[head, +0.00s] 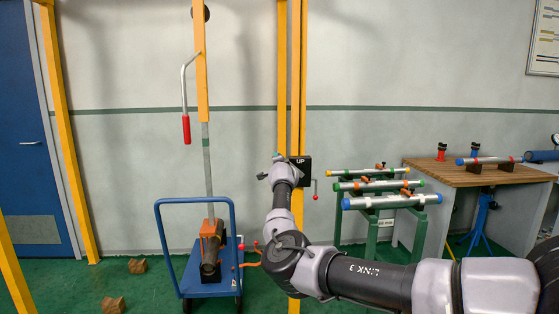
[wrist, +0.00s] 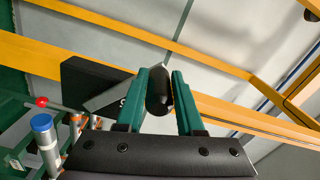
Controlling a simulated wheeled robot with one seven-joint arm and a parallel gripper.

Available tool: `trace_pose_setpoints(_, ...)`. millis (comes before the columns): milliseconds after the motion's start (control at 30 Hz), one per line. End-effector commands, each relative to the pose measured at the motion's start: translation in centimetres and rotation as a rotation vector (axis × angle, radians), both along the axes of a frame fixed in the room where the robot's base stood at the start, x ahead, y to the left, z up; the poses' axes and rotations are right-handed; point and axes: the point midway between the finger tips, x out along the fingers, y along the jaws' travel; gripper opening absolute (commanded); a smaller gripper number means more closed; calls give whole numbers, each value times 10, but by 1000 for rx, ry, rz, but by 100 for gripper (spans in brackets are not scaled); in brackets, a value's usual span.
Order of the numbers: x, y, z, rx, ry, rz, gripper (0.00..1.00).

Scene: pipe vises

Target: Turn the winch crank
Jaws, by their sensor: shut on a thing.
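The winch is a black box (head: 304,170) marked "UP" on a yellow post; it also shows in the wrist view (wrist: 84,80). A short lever with a red knob (head: 315,197) hangs at its right side, and the knob shows at left in the wrist view (wrist: 42,101). In the wrist view, a flat grey crank arm (wrist: 108,98) runs from the box towards a black crank grip (wrist: 158,92). My gripper (wrist: 160,98) has its green fingers on either side of this grip, shut on it. In the head view my gripper (head: 274,169) is at the box's left, its fingers hard to make out.
A blue cart (head: 196,284) with a pipe piece stands at left below a grey strap. A bent lever with a red handle (head: 186,130) hangs above it. Pipes on a green rack (head: 374,226) and a wooden bench (head: 452,178) stand at right. Wooden blocks (head: 137,265) lie on the floor.

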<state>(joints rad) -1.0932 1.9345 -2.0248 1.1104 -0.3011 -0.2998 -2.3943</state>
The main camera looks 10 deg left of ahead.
Motion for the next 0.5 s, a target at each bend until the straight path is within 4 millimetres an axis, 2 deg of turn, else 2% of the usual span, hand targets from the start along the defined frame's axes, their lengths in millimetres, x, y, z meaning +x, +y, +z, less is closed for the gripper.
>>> trace_pose_setpoints(33, 3, -7, -12, -9, 14, -7, 0)
trace_pose_setpoints(467, 4, -8, -12, -9, 13, -10, 0)
trace_pose_setpoints(500, 4, -8, -12, -9, 13, -10, 40)
